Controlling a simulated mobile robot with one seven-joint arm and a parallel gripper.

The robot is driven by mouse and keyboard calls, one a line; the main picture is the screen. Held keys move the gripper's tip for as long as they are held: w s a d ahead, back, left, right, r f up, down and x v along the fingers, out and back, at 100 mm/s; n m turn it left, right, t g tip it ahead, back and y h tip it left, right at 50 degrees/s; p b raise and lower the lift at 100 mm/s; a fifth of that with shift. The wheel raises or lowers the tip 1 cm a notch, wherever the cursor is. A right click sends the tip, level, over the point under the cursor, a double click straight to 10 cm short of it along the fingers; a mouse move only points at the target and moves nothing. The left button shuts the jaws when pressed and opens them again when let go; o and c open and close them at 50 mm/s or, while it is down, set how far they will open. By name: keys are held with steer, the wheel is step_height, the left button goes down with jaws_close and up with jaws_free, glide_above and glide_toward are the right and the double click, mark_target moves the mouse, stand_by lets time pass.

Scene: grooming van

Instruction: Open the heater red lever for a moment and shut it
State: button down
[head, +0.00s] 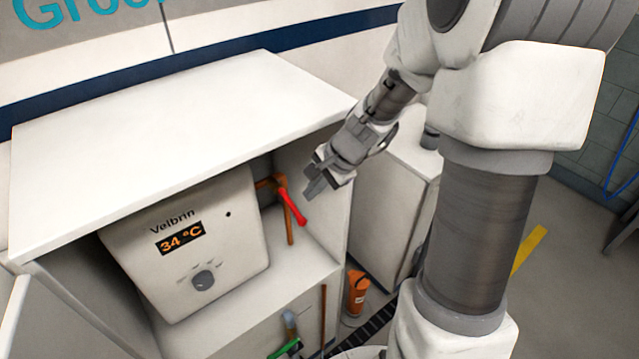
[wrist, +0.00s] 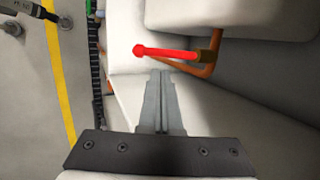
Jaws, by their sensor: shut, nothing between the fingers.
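The heater (head: 190,240) is a white box marked "Velbrin" with a 34 °C display and a grey knob, inside a white cabinet. The red lever (head: 292,206) sits on a copper-coloured pipe (head: 290,232) at the heater's right side and slants down to the right. In the wrist view the red lever (wrist: 170,51) reaches left from a brass valve (wrist: 208,54) and ends in a round knob. My gripper (head: 312,190) is at the cabinet's opening, just right of the lever. Its fingers (wrist: 161,76) are shut and empty, with tips close to the lever; contact cannot be told.
The cabinet's top panel (head: 180,150) overhangs the heater, and its right side wall (head: 335,205) stands close by my gripper. An orange canister (head: 356,293) stands on the floor at right. A green-handled item (head: 288,347) is below the shelf.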

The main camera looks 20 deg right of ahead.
steer(key=shift+x, duration=2.1)
steer(key=shift+f+b, duration=0.2)
steer(key=shift+b, duration=0.65)
steer(key=shift+t+b, duration=0.3)
steer(key=shift+b, duration=0.2)
